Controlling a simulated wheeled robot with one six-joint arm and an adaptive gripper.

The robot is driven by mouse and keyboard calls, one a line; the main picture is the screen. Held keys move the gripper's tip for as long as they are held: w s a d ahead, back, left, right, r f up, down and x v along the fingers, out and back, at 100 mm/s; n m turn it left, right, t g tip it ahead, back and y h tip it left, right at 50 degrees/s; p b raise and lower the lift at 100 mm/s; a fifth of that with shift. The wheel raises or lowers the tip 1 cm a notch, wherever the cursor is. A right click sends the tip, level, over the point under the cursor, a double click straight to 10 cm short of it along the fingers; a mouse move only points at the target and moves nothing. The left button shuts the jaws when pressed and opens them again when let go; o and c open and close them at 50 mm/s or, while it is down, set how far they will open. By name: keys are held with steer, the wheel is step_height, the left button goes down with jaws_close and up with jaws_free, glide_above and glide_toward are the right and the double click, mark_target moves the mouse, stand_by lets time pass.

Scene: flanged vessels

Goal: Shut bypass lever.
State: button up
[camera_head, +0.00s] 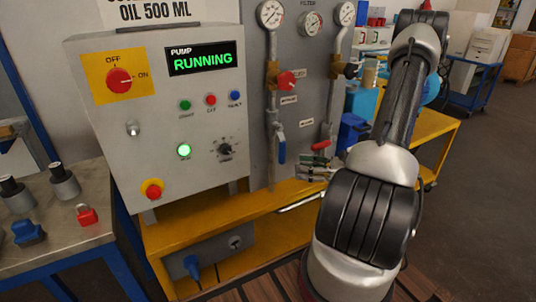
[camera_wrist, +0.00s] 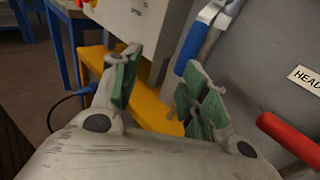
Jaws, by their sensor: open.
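A blue-handled lever (camera_head: 282,150) hangs straight down on the left pipe of the grey panel. In the wrist view the blue handle (camera_wrist: 193,52) is just beyond the right finger, and I see no clear grip on it. A red-handled lever (camera_head: 321,145) sits sideways on the right pipe; its red handle (camera_wrist: 290,140) is right of my gripper in the wrist view. No readable label names the bypass lever; one label starting "HEAD" (camera_wrist: 305,80) is near the red lever. My gripper (camera_head: 313,168) is open, green pads apart with nothing between them (camera_wrist: 158,84).
The pump control box (camera_head: 170,105) reads RUNNING and stands left of the levers. A red round knob (camera_head: 286,80) and several gauges sit above. The yellow bench (camera_head: 190,230) runs below. A blue object (camera_head: 351,132) is beside my arm.

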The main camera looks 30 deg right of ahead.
mark_target(282, 148)
steer(key=w+a+r, duration=0.1)
steer(key=w, duration=0.2)
steer(key=w+a+m+t, duration=0.1)
steer(key=w, duration=0.2)
steer(key=w+a+r+t, duration=0.1)
steer(key=w, duration=0.2)
steer(key=shift+w+r+h, duration=0.25)
steer(key=shift+r+h, duration=0.1)
steer(key=shift+h, duration=0.05)
jaws_close()
